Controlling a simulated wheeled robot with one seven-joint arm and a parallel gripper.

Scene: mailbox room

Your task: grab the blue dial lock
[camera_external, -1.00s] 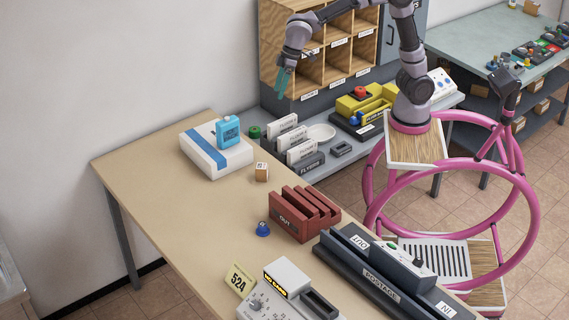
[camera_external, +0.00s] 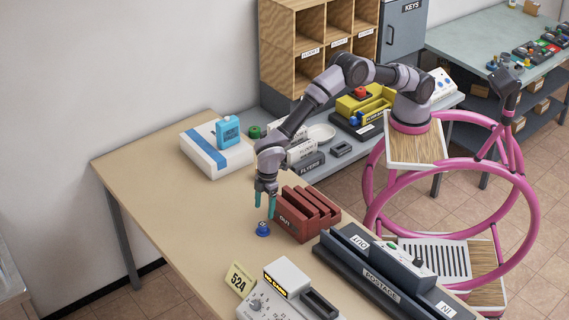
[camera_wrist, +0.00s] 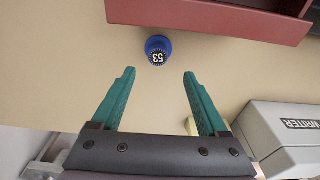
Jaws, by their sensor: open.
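My gripper (camera_external: 265,207) points down, just above the lock in the external view. Its teal fingers (camera_wrist: 159,72) are apart with nothing between them. I cannot tell whether a fingertip touches the lock, but the wrist view shows a gap.
The red rack (camera_external: 292,222) stands close to the right of the lock. A white box with a light-blue bottle (camera_external: 228,131) sits behind. The table left of the lock is clear.

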